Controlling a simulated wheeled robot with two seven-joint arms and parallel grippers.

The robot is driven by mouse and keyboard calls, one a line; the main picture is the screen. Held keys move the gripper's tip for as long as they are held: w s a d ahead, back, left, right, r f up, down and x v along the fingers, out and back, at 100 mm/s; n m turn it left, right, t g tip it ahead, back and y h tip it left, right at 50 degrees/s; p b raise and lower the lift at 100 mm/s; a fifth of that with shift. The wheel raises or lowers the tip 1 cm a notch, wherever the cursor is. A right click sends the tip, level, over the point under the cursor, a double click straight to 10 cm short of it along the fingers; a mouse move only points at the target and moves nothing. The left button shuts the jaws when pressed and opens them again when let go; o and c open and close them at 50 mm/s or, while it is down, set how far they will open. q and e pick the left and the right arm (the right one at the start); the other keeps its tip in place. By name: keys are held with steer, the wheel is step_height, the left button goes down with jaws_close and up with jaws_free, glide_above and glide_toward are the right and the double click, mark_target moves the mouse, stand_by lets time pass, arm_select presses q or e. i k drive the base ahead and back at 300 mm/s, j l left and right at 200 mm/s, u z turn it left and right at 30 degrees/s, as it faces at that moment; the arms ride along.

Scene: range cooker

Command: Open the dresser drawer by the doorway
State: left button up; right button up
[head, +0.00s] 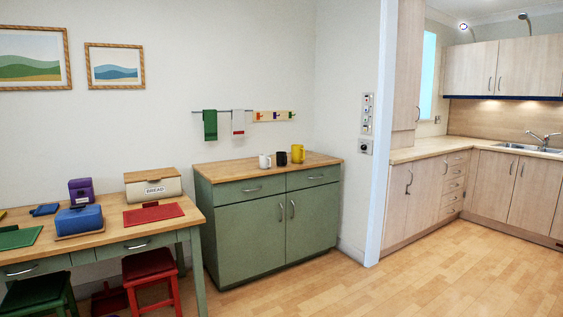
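The green dresser (262,228) with a wooden top stands against the wall, just left of the white doorway edge (380,130). It has two drawers above two doors. The left drawer (250,190) and the right drawer (313,177) both look shut, each with a metal bar handle. The doors below are shut too, with upright handles near the middle. A white mug (265,161), a black mug (282,158) and a yellow mug (298,153) stand on top. Neither of my grippers is in view.
A wooden table (105,236) with a bread box (153,186) stands at the left. A red stool (149,265) and a green stool (40,293) are at its front. The wooden floor (350,290) in front of the dresser and doorway is clear. Kitchen cabinets (505,187) line the right.

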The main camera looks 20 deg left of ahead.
mark_target(299, 178)
steer(key=i+j+u, duration=0.35)
steer(key=i, duration=0.6)
steer(key=i+u, duration=0.35)
steer(key=i, duration=0.6)
